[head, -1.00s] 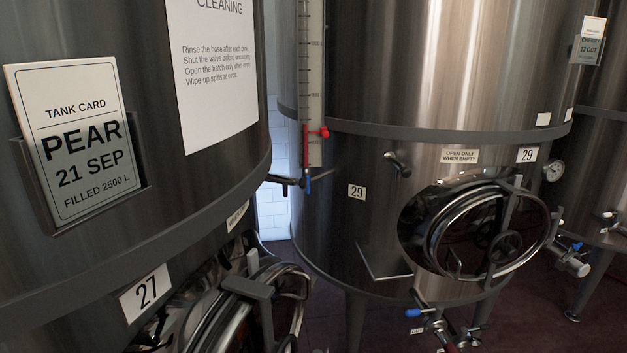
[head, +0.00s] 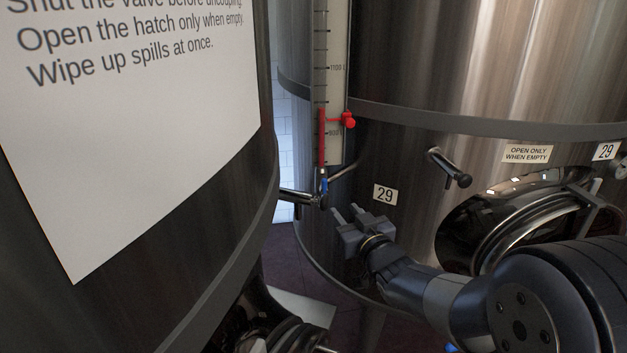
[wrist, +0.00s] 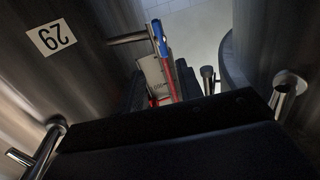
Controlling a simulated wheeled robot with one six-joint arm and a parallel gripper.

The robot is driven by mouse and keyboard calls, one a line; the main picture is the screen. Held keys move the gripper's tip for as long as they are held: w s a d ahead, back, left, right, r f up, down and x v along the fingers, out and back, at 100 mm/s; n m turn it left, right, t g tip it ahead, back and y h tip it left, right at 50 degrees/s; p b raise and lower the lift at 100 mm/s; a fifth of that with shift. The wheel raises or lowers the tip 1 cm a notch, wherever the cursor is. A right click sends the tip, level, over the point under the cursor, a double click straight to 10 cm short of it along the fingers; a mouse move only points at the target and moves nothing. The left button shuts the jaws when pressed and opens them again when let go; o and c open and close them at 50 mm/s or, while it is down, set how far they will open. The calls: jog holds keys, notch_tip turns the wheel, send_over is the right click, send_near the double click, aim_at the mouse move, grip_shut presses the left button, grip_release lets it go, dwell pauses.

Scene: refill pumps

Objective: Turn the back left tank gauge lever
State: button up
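The sight gauge (head: 331,85) stands upright on the side of tank 29 (head: 450,70), with a red column in its lower part. Its small blue lever (head: 324,185) is at the gauge's foot, beside a metal pipe fitting, and looks roughly upright. My gripper (head: 347,212) is open and empty, just below and right of the lever, apart from it. In the wrist view the blue lever (wrist: 159,38) and the gauge (wrist: 158,75) show between and beyond my dark fingers (wrist: 160,88). The lever's exact angle is hard to tell.
The near tank with a paper notice (head: 130,110) fills the left side. A narrow gap with a tiled wall (head: 284,130) lies between the tanks. A sampling tap (head: 450,167), a 29 label (head: 385,194) and a round hatch (head: 500,225) are on tank 29.

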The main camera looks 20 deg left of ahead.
aim_at(325, 188)
jog(key=p+x, duration=0.1)
jog(key=x, duration=0.4)
jog(key=p+x, duration=0.2)
jog(key=x, duration=0.4)
jog(key=shift+s+a+r, duration=0.1)
jog(key=shift+r, duration=0.15)
grip_shut()
